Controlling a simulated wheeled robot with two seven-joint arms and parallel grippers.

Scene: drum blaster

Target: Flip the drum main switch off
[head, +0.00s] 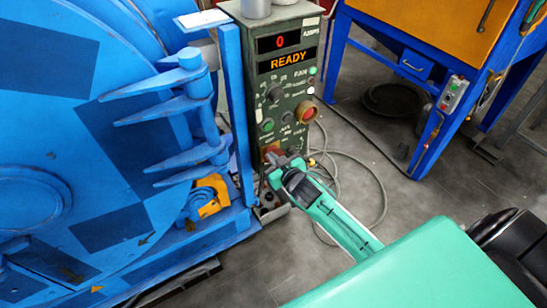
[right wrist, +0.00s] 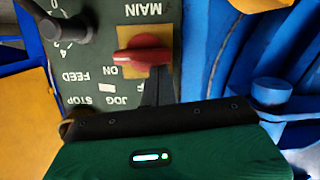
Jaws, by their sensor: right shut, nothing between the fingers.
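The drum main switch is a red rotary handle on a yellow plate; in the right wrist view the switch (right wrist: 143,56) is at upper middle, its handle lying sideways. The upside-down labels MAIN and ON are near it. In the head view the switch (head: 271,149) is low on the green control box (head: 243,95), partly hidden by my right gripper (head: 277,161). My right gripper is shut and empty, its dark fingertips (right wrist: 158,80) right by the handle; I cannot tell whether they touch. My left gripper is not in view.
The large blue drum machine (head: 60,110) stands close on the left, with blue prongs (head: 165,105) sticking out. Other knobs and a red button (head: 307,112) are above the switch. A cable (head: 384,190) lies on the floor. A blue-and-orange cabinet (head: 425,35) stands at right.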

